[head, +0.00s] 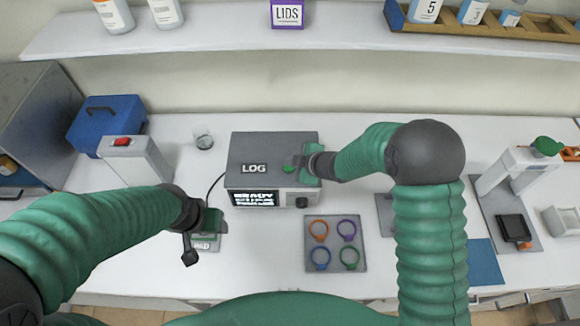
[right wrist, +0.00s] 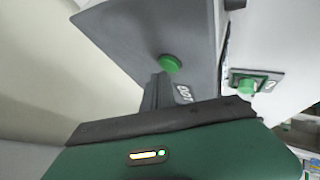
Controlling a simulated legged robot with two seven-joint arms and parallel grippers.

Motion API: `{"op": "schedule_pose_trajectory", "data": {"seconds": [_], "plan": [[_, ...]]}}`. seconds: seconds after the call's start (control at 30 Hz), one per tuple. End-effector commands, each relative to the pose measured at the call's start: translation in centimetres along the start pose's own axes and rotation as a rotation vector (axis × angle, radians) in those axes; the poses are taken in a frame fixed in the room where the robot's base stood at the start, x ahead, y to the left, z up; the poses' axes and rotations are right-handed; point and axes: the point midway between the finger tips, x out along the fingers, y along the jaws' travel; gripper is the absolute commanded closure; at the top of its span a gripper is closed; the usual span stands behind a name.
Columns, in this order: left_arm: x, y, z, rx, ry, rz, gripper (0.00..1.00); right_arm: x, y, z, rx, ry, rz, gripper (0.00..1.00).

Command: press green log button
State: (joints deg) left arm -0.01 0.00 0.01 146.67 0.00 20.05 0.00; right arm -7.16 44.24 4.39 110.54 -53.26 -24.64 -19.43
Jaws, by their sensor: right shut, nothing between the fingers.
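The grey box marked LOG (head: 250,150) stands on the bench in the middle of the head view, with a lit display on its front. Its green button (head: 289,169) is on the top face, right of the LOG lettering; it also shows in the right wrist view (right wrist: 171,63). My right gripper (head: 297,165) is shut and empty over the box top, its fingertips (right wrist: 165,82) very close to the button. I cannot tell whether they touch it. My left gripper (head: 193,247) is low over a small labelled pad (head: 208,244), left of the box; its opening is unclear.
A grey mat with coloured rings (head: 336,265) lies in front of the box. A blue case (head: 105,120) and a white device with a red switch (head: 135,155) stand left. A small glass (head: 204,138) is behind. A white stand (head: 515,170) is at right. A shelf (head: 200,37) runs above.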

Motion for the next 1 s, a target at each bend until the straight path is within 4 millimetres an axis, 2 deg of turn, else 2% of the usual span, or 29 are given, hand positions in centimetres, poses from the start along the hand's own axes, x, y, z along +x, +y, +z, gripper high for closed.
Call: {"op": "schedule_pose_trajectory", "data": {"seconds": [1.0], "plan": [[0.95,-0.01,0.23,0.0,0.0,0.0,0.39,0.78,-0.62,0.42,-0.001,0.001,-0.001,1.0]]}}
